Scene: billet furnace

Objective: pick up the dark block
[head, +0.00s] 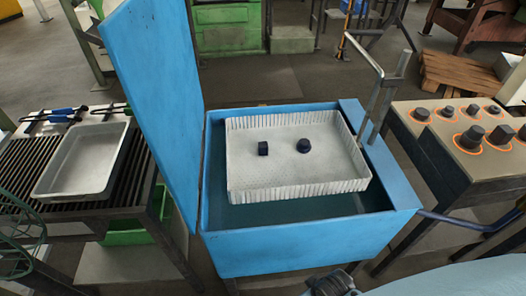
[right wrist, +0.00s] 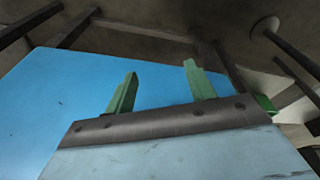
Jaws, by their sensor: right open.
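Two small dark pieces lie apart on the floor of a white perforated tray (head: 285,178) inside a blue open tank. The left one is a dark block (head: 263,148) with a squarish shape. The other is a rounder dark piece (head: 304,146). My right gripper (right wrist: 160,69) shows two green fingers spread apart with nothing between them, in front of a blue surface in the right wrist view. No dark block shows in that view. My left gripper is not in view.
The tank's blue lid (head: 155,85) stands raised on the left. A metal bracket (head: 382,85) rises at the tank's back right. A grey pan (head: 85,162) sits on a slatted bench at left. Several dark pieces stand on orange-ringed spots on the right table (head: 450,135).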

